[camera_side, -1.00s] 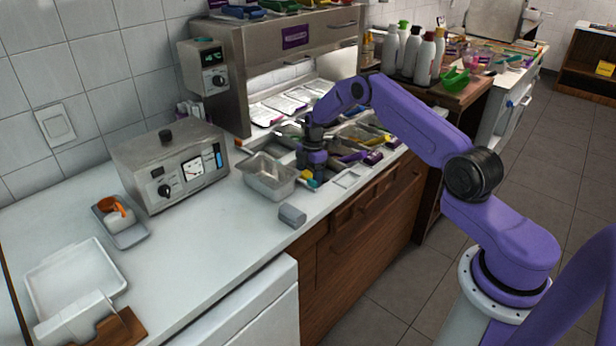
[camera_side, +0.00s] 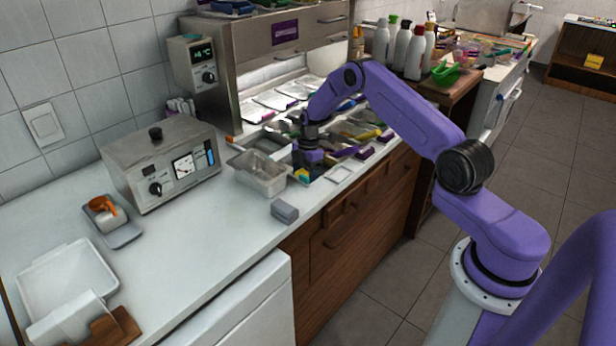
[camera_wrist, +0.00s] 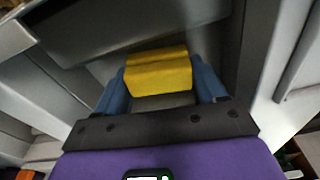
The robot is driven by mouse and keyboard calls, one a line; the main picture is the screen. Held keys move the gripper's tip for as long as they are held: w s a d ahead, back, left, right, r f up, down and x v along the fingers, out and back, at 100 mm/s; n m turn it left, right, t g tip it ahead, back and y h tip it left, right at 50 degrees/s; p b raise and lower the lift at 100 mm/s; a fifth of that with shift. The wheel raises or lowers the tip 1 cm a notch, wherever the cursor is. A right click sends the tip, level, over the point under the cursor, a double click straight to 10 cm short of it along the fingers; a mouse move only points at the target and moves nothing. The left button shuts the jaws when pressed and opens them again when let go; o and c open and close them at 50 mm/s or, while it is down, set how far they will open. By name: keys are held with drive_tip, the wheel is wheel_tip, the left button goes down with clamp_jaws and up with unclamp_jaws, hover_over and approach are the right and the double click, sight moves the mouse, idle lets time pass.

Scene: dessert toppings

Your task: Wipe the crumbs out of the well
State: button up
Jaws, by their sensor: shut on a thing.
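My gripper (camera_side: 303,172) is low over the counter, just right of a steel pan, pointing down at the row of topping wells. In the wrist view my gripper (camera_wrist: 160,80) has its two blue fingers on either side of a yellow sponge-like block (camera_wrist: 158,70) and is shut on it. Beyond the block, the wrist view shows a grey-walled recess, which looks like the well (camera_wrist: 110,30). I cannot tell whether the block touches its floor. No crumbs can be made out; the gripper and block hide part of the recess.
The steel pan (camera_side: 257,174) stands close left of my gripper. A small grey block (camera_side: 285,211) lies at the counter's front edge. Other filled wells and a steel hood (camera_side: 270,65) are behind.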

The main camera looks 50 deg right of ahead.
drive_tip(key=shift+w+a+f, duration=0.15)
drive_tip(key=shift+w+a, duration=0.15)
drive_tip(key=shift+w, duration=0.1)
wheel_tip(320, 180, up, 13)
idle(1.0)
